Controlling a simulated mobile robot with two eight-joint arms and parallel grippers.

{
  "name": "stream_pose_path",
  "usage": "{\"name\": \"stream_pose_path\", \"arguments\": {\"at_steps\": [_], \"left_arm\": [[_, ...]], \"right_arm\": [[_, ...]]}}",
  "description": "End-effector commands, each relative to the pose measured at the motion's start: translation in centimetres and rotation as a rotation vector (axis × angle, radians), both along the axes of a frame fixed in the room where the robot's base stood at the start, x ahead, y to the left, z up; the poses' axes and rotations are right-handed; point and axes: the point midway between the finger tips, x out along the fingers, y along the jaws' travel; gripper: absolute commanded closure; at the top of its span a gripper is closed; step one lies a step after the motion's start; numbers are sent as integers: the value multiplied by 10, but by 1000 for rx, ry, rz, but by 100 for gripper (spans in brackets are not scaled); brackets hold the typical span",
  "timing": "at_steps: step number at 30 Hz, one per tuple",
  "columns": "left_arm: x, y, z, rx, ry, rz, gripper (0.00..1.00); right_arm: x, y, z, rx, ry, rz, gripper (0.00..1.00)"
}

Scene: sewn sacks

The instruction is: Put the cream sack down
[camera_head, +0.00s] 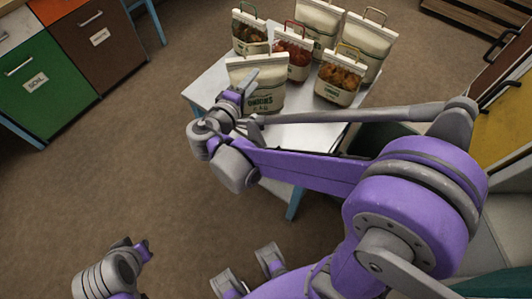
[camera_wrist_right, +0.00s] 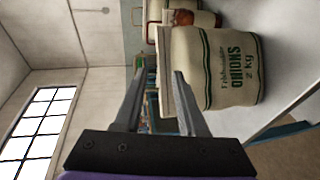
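The cream sack (camera_head: 265,97) with "ONIONS" lettering and a pale top strip stands upright at the near left of the white table (camera_head: 215,85). In the right wrist view the sack (camera_wrist_right: 225,70) appears sideways, its lettering facing me. My right gripper (camera_head: 262,82) is at the sack's top, over its upper front. In the wrist view the gripper's fingers (camera_wrist_right: 161,70) are apart, with the top strip between them; contact is unclear. My left gripper (camera_head: 145,248) is low at the left, away from the table, and its fingers are too small to judge.
Several other sacks stand close behind and beside it, among them a red-handled one (camera_head: 292,55), a green-handled one (camera_head: 250,35) and a yellow-handled one (camera_head: 340,80). A green cabinet (camera_head: 45,85) is at the left. The floor left of the table is clear.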

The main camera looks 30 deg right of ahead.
Motion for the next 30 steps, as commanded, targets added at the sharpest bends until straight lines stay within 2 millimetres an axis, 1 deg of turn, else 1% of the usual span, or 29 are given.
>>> {"name": "stream_pose_path", "arguments": {"at_steps": [1,2,3,5,6,8,9,12,13,16,18,20,23,30], "left_arm": [[0,0,0,0,0,0,100],[0,0,0,0,0,0,100],[0,0,0,0,0,0,100],[0,0,0,0,0,0,100],[0,0,0,0,0,0,100],[0,0,0,0,0,0,100],[0,0,0,0,0,0,100],[0,0,0,0,0,0,100],[0,0,0,0,0,0,100],[0,0,0,0,0,0,100],[0,0,0,0,0,0,100],[0,0,0,0,0,0,100],[0,0,0,0,0,0,100],[0,0,0,0,0,0,100]], "right_arm": [[-20,-12,-12,98,36,-23,60],[-32,-16,-21,167,57,-33,60],[-49,-20,-34,265,84,-48,60],[-76,-20,-53,421,116,-70,60],[-93,-17,-65,524,131,-84,60],[-118,-8,-81,681,144,-102,60],[-134,0,-91,783,145,-114,60],[-165,24,-107,1013,132,-136,60],[-172,31,-110,1072,125,-142,60],[-189,51,-116,1231,96,-157,60],[-195,61,-117,1306,80,-162,60],[-198,67,-118,1346,70,-165,60],[-200,70,-118,1374,62,-167,60],[-200,71,-118,1375,63,-167,60]]}}
